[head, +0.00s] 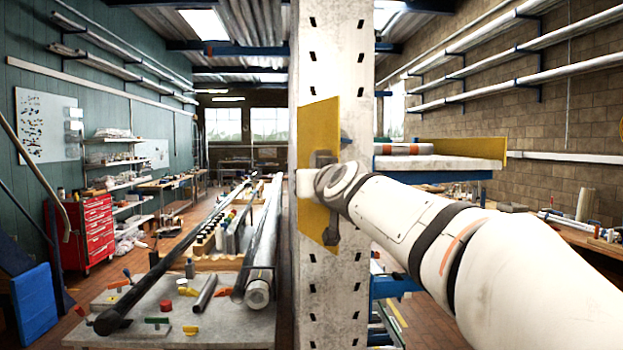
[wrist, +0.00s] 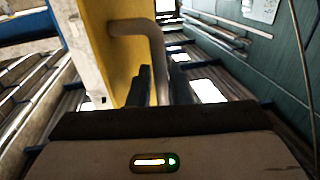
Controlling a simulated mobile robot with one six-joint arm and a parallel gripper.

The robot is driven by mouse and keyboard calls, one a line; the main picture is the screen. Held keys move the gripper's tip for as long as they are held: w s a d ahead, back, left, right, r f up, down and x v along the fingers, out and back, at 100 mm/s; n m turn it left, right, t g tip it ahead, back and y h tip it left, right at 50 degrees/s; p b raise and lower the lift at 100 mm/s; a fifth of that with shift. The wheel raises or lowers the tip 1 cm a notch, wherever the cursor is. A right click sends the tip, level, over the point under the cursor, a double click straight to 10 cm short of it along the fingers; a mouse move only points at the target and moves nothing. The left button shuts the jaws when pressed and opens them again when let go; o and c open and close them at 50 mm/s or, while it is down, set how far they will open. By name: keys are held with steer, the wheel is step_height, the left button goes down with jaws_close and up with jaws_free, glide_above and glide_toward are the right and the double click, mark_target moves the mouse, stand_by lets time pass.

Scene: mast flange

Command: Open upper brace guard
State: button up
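The upper brace guard is a yellow plate (head: 318,130) on the pale mast (head: 335,60) in the head view. It also fills the upper middle of the wrist view (wrist: 118,62). A grey bent bar handle (wrist: 135,28) stands out from it and runs down toward my gripper (wrist: 160,88). The dark fingers lie close around the handle's near end. I cannot tell whether they grip it. In the head view my wrist covers the middle of the guard and hides the fingertips. Dark fittings show above and below my wrist.
A workbench (head: 190,335) with tubes, bottles and small clamps stands left of the mast. A pale shelf (head: 440,163) with a yellow edge lies behind my arm on the right. A red tool cabinet (head: 88,232) stands at far left, with open floor beside it.

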steer(key=s+d, duration=0.1)
steer(key=s, duration=0.5)
steer(key=shift+s+d, duration=0.15)
steer(key=shift+c, duration=0.7)
steer(key=d+f+m+b, duration=0.1)
steer(key=d+m+b, duration=0.1)
steer(key=m, duration=0.1)
steer(key=d+f+m+g+y+b, duration=0.1)
steer(key=d+f+m+b, duration=0.1)
steer(key=m, duration=0.1)
steer(key=shift+f+b, duration=0.3)
jaws_close()
steer(key=s+d+r+m+g+y+b, duration=0.1)
steer(key=s+d+r+m+y+b, duration=0.15)
steer(key=m+y+b, duration=0.4)
steer(key=w+a+m+h+p, duration=0.1)
steer(key=w+a+p, duration=0.4)
steer(key=w, duration=0.2)
steer(key=shift+w+f, duration=0.25)
